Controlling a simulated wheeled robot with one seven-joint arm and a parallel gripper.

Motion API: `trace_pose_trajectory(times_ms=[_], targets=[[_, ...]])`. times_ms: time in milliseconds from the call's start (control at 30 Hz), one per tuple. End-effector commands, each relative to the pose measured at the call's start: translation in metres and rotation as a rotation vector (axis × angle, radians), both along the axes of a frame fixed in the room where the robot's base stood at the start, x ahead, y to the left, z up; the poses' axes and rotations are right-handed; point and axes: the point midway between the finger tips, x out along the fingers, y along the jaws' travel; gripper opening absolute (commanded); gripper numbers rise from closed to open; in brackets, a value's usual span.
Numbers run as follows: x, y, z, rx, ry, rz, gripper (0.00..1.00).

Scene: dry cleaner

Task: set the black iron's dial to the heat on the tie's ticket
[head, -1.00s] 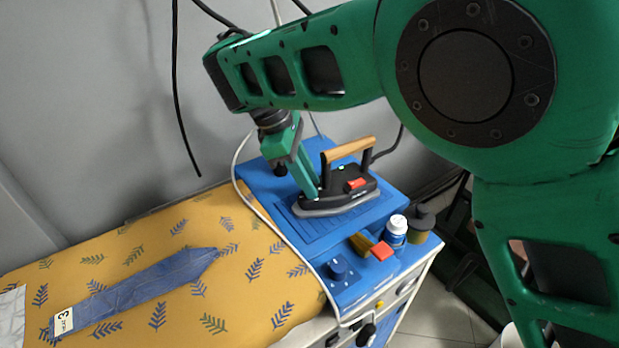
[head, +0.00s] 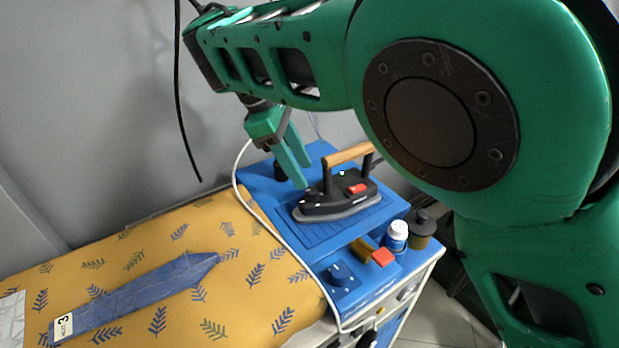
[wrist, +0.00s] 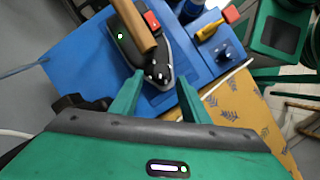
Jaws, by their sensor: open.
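The black iron (head: 336,201) with a wooden handle and a red button rests on the blue plate of the ironing station. It also shows in the wrist view (wrist: 150,68), with a green light and small knobs near its tip. I cannot read its dial setting. The blue tie (head: 140,295) lies on the yellow board, and its white ticket (head: 64,327) shows a 3. My gripper (head: 301,176) is open, just above the iron's front end. In the wrist view its fingers (wrist: 157,98) are on either side of the iron's tip, with nothing between them held.
A white cord runs along the board's (head: 265,290) edge.

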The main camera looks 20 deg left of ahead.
Motion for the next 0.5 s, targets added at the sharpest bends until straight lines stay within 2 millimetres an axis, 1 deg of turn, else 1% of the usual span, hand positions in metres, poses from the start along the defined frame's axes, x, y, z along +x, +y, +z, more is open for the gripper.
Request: trace_pose_trajectory(times_ms=[33, 200, 333, 500], targets=[[0.0, 0.005, 0.009, 0.001, -0.002, 0.002, 0.42], [-0.002, 0.014, 0.033, 0.001, -0.001, 0.0, 0.42], [-0.003, 0.018, 0.043, 0.0, 0.0, 0.001, 0.42], [-0.004, 0.019, 0.047, 0.0, 0.001, 0.0, 0.42]])
